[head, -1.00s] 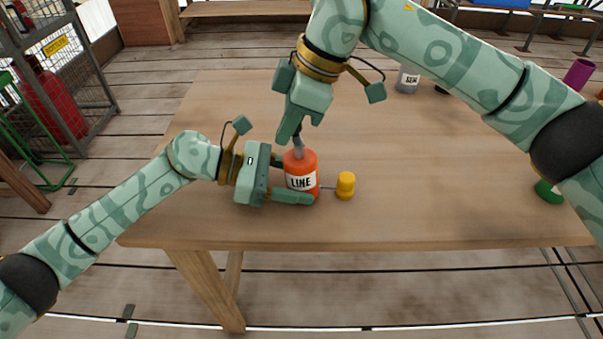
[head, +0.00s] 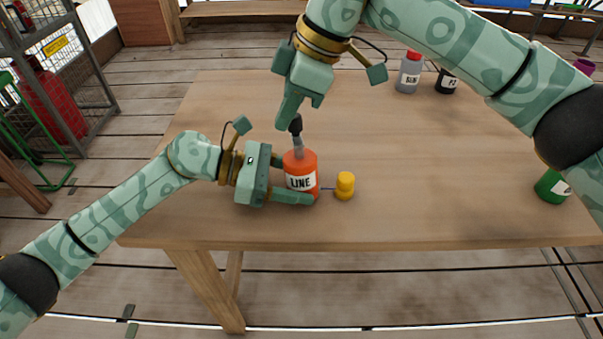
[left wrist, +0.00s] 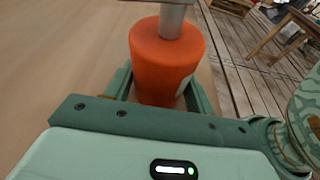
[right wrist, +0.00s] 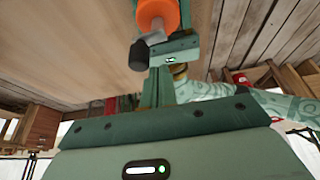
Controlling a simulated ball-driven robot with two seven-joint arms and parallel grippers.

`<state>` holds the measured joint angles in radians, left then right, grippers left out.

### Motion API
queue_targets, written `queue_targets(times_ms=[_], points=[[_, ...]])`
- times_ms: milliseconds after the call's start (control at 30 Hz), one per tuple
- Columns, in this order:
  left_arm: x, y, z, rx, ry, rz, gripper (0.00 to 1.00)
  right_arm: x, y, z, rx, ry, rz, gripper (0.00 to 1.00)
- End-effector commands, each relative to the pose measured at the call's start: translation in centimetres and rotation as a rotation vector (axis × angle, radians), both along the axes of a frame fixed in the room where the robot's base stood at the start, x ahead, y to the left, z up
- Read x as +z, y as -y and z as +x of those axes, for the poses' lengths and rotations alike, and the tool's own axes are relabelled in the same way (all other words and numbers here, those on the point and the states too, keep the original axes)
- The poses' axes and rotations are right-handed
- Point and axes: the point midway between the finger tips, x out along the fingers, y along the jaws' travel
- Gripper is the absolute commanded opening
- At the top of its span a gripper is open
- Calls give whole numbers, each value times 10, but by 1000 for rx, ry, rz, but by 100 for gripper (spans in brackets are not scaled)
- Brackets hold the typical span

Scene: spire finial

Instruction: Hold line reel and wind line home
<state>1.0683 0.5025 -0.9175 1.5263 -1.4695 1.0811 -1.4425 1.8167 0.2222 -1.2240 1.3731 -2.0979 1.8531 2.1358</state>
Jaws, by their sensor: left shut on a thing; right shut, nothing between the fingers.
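The orange line reel (head: 301,165), labelled LINE, stands upright on the table. A grey crank with a black knob (head: 295,125) rises from its top. My left gripper (head: 293,181) is shut around the reel's body; the reel also shows between its fingers in the left wrist view (left wrist: 165,60). A short dark line runs from the reel to a yellow float (head: 345,185) lying close on its right. My right gripper (head: 289,118) is shut and empty, just above and beside the knob. The right wrist view shows the knob (right wrist: 139,55) apart from its fingers.
The wooden table (head: 430,190) is clear around the reel. A grey bottle with a red cap (head: 409,72) and a black container (head: 447,82) stand at the back. A green container (head: 552,187) is near the right edge. A metal cage (head: 60,75) stands left of the table.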

Motion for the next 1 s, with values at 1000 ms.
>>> queue_targets(times_ms=[1000], points=[[1,0,1,2,0,-1,42,42,-7,-6,125,33,72,0]])
